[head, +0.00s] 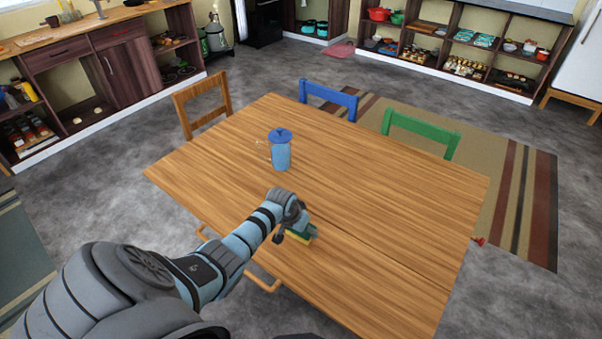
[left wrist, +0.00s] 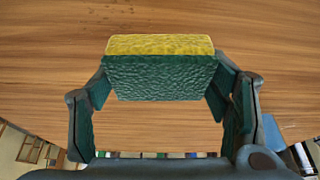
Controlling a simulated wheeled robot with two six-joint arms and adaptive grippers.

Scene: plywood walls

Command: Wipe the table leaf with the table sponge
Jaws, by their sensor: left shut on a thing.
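The wooden table leaf (head: 380,200) fills the middle of the head view, with a thin seam running across it. My left gripper (head: 294,231) is low over the near part of the table, shut on the table sponge (head: 303,233). In the left wrist view the sponge (left wrist: 160,72), dark green with a yellow layer, sits between the two fingers of the left gripper (left wrist: 160,90). I cannot tell whether the sponge touches the wood. Small dark specks (left wrist: 148,20) show on the wood in the left wrist view. My right gripper is not in view.
A blue lidded jar (head: 281,150) stands on the table beyond my left gripper. Wooden (head: 203,105), blue (head: 328,99) and green (head: 420,132) chairs stand at the far edges. The right side of the tabletop is clear.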

